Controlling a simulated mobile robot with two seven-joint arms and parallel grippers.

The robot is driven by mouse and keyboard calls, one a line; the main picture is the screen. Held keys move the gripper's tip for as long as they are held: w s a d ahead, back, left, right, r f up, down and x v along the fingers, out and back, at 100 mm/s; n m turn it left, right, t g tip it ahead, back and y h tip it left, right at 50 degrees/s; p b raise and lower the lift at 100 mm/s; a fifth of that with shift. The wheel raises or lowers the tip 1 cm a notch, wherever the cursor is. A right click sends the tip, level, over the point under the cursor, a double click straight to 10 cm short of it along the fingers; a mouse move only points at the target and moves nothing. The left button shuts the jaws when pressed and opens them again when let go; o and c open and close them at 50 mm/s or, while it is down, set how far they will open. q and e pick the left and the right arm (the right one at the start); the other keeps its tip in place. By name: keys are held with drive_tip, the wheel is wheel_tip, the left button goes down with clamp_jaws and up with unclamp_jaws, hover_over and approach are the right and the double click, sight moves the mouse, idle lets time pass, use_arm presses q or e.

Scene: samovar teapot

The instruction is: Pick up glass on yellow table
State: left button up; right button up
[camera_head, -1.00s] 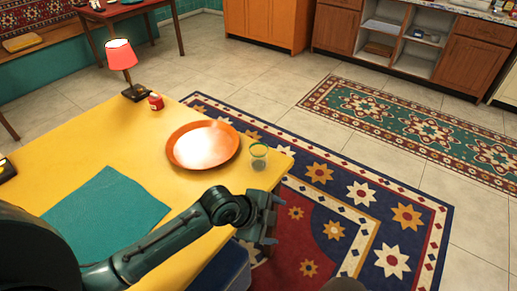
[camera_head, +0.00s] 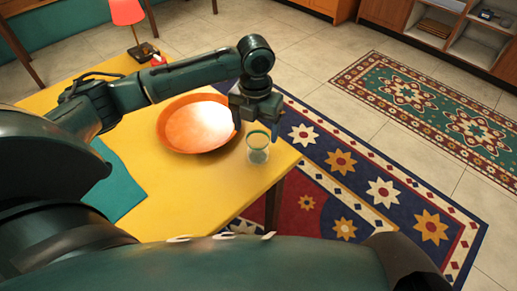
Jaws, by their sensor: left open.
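The glass (camera_head: 258,148) stands upright near the right corner of the yellow table (camera_head: 228,190). It is clear with a green rim. My left gripper (camera_head: 256,128) is just above and behind the glass in the picture, with its fingers pointing down and spread apart. It is open and holds nothing. One finger overlaps the glass's rim in the picture, and I cannot tell whether they touch. My right gripper is not in view.
An orange plate (camera_head: 190,128) lies left of the glass, partly covered by my left arm. A teal cloth (camera_head: 118,188) lies further left. A red lamp (camera_head: 127,12) and a small red item (camera_head: 157,60) stand at the back. Patterned rugs cover the floor to the right.

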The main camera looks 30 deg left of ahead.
use_arm(q)
wheel_tip(320, 180, down, 8)
drive_tip(key=shift+w+d+r, duration=0.1)
drive_tip(key=shift+d+r, duration=0.05)
drive_tip(key=shift+r, duration=0.05)
idle(0.3)
drive_tip(key=c, duration=1.1)
